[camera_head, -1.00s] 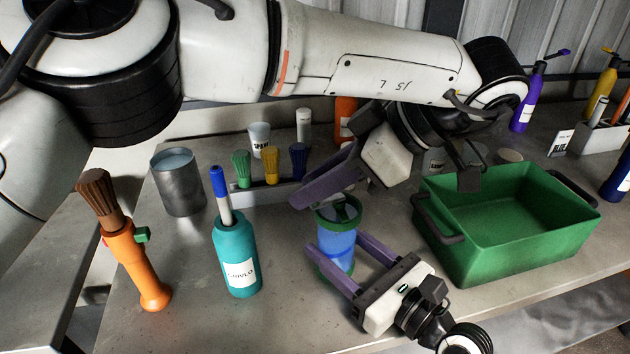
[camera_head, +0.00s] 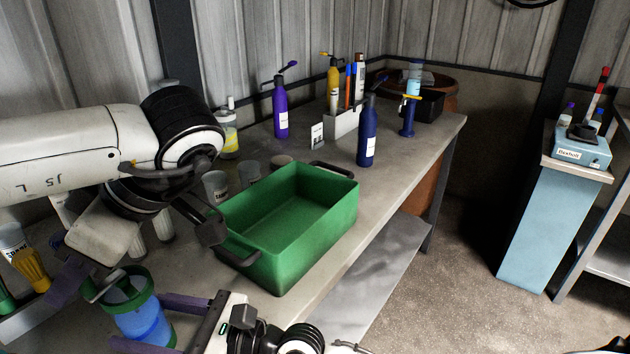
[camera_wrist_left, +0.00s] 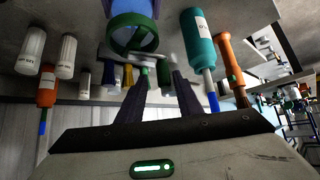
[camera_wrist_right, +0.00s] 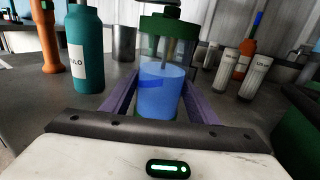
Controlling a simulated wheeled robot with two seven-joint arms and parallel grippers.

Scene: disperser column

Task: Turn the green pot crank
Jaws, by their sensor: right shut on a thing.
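The green pot (camera_head: 138,306) is a clear jar of blue liquid with green rings at top and bottom. It stands upright at the lower left of the head view, and in the right wrist view (camera_wrist_right: 160,75). My right gripper (camera_head: 140,322) is shut around its side; its purple fingers flank the jar in the right wrist view. My left gripper (camera_head: 82,282) is beside the pot's top, with its fingers apart in the left wrist view (camera_wrist_left: 160,75). A grey crank arm (camera_wrist_left: 120,54) crosses near the pot's top there. I cannot tell whether the fingers touch it.
A green bin (camera_head: 290,225) stands right of the pot. Bottles, including a dark blue one (camera_head: 368,135) and a purple one (camera_head: 281,108), stand farther back. A teal bottle (camera_wrist_right: 84,48) and an orange-handled brush (camera_wrist_right: 48,40) stand left of the pot in the right wrist view.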

